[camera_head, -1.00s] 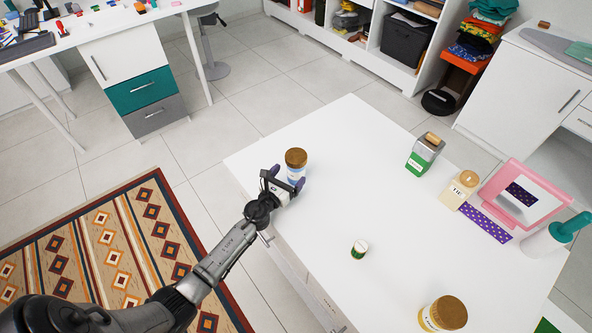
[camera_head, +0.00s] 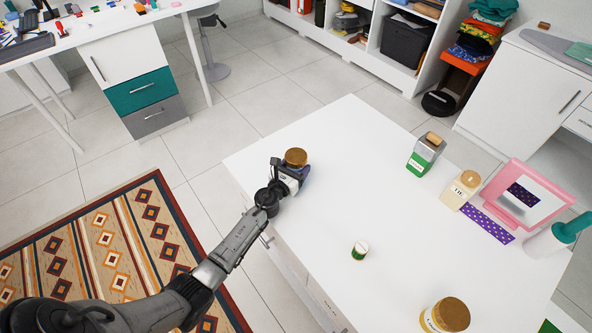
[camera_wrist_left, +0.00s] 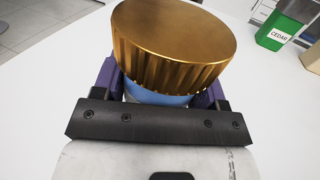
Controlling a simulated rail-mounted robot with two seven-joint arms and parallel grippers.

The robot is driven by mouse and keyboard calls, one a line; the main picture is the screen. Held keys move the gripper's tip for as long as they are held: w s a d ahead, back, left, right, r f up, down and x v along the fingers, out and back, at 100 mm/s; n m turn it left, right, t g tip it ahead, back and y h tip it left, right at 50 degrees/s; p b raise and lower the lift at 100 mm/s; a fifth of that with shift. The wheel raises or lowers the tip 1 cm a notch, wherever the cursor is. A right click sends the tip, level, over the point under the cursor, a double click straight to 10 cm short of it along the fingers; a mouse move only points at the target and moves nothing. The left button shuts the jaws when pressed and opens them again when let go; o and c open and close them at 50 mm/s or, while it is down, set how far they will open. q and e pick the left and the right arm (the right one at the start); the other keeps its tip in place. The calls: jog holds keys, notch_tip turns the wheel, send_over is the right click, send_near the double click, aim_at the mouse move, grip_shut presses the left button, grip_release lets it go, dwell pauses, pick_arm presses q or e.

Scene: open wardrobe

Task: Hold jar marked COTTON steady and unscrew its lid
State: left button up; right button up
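A jar with a ribbed gold-brown lid (camera_head: 296,157) stands upright near the far left corner of the white counter. Its blue and white body is mostly hidden, and I cannot read its label. My left gripper (camera_head: 293,173) is around the jar body, below the lid. In the left wrist view the lid (camera_wrist_left: 172,42) is on the jar, and the purple fingers of the gripper (camera_wrist_left: 158,92) flank the blue body (camera_wrist_left: 157,98). I cannot tell whether they press on it. A second jar with a gold-brown lid (camera_head: 451,313) stands at the near edge. My right gripper is out of view.
The white counter (camera_head: 330,205) is clear around the jar. A small green-and-white container (camera_head: 360,250), a green CEDAR box (camera_head: 425,156), a cream wood-lidded jar (camera_head: 461,189), a pink-framed mirror (camera_head: 525,195) and a teal-topped bottle (camera_head: 556,235) stand farther right.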

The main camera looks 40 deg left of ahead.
aim_at(298, 157)
pick_arm(q)
jog(key=c, duration=0.6)
jog(key=shift+r, duration=0.1)
jog(key=shift+r+p, duration=0.45)
jog(key=r+p, duration=0.2)
jog(key=d+r+p, duration=0.1)
jog(key=r+p, duration=0.1)
jog(key=shift+r, duration=0.2)
jog(key=shift+d+r+p, duration=0.95)
jog(key=shift+d+p, duration=0.05)
jog(key=shift+d, duration=0.8)
jog(key=shift+d+r+p, duration=0.9)
jog(key=shift+d+p, duration=0.1)
jog(key=shift+d, duration=0.75)
jog(key=shift+d+r+p, duration=0.95)
jog(key=shift+d+p, duration=0.05)
jog(key=shift+d, duration=0.8)
jog(key=o, duration=0.5)
jog(key=shift+c, duration=0.2)
jog(key=c, duration=0.7)
